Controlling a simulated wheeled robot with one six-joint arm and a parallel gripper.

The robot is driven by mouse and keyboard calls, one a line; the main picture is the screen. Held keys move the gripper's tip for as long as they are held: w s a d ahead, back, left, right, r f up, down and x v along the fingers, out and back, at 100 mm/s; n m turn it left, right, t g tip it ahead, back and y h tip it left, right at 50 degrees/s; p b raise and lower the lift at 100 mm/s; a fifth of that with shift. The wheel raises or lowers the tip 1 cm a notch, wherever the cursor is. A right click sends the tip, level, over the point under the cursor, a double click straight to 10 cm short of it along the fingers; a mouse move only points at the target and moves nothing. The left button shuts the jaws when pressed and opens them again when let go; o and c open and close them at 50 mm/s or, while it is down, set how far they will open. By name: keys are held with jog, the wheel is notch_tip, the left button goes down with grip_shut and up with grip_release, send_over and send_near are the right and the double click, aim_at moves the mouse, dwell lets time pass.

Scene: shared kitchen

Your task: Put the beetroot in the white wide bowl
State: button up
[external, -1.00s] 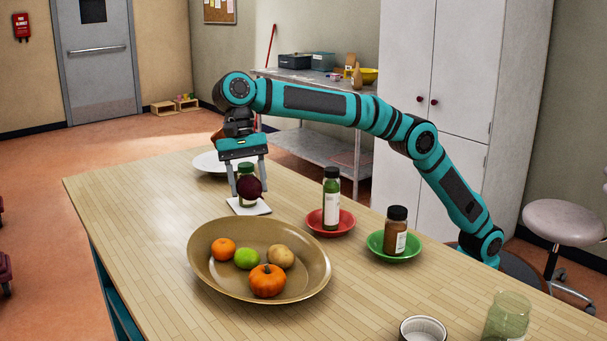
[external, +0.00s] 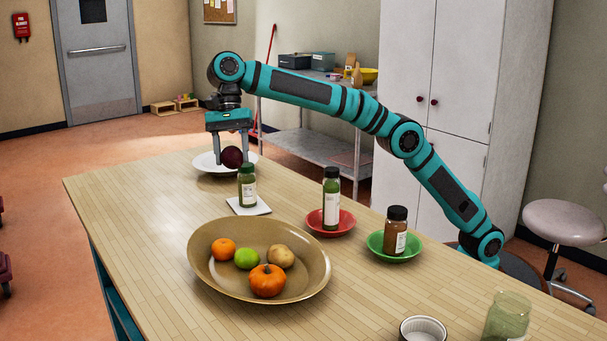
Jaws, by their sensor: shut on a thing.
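The beetroot (external: 232,157) is a dark purple ball held between the fingers of my gripper (external: 231,156). The gripper is shut on it and points down. The white wide bowl (external: 208,166) stands at the far left part of the table. In the picture the beetroot overlaps the bowl; I cannot tell exactly how high above it the beetroot is, or whether they touch. Part of the bowl is hidden behind the beetroot and fingers.
A green bottle (external: 247,188) stands on a white square plate (external: 237,207) just in front of the bowl. A large tan bowl (external: 205,272) holds fruit and vegetables. Bottles stand on a red dish (external: 315,222) and a green dish (external: 375,246). The table's left side is clear.

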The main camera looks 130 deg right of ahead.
jog(key=s+d+m+t+h, duration=0.1)
jog(key=s+d+m, duration=0.2)
jog(key=s+d, duration=0.65)
jog(key=s+d+m+h, duration=0.15)
jog(key=s+d, duration=0.25)
jog(key=d, duration=1)
jog(key=s+d+m+t, duration=0.1)
jog(key=s+d+m, duration=0.3)
jog(key=s+d, duration=0.55)
jog(key=shift+w+d+f, duration=0.4)
jog(key=shift+d+f, duration=0.15)
jog(key=shift+f, duration=1.95)
jog(key=shift+w+d+f, duration=0.45)
jog(key=shift+d+f, duration=0.1)
jog(key=shift+f, duration=1.95)
jog(key=shift+w+d+f, duration=0.4)
jog(key=shift+d+f, duration=0.15)
jog(key=shift+f, duration=1.95)
jog(key=shift+f, duration=0.15)
jog(key=o, duration=0.6)
jog(key=shift+f, duration=0.1)
jog(key=shift+o, duration=0.6)
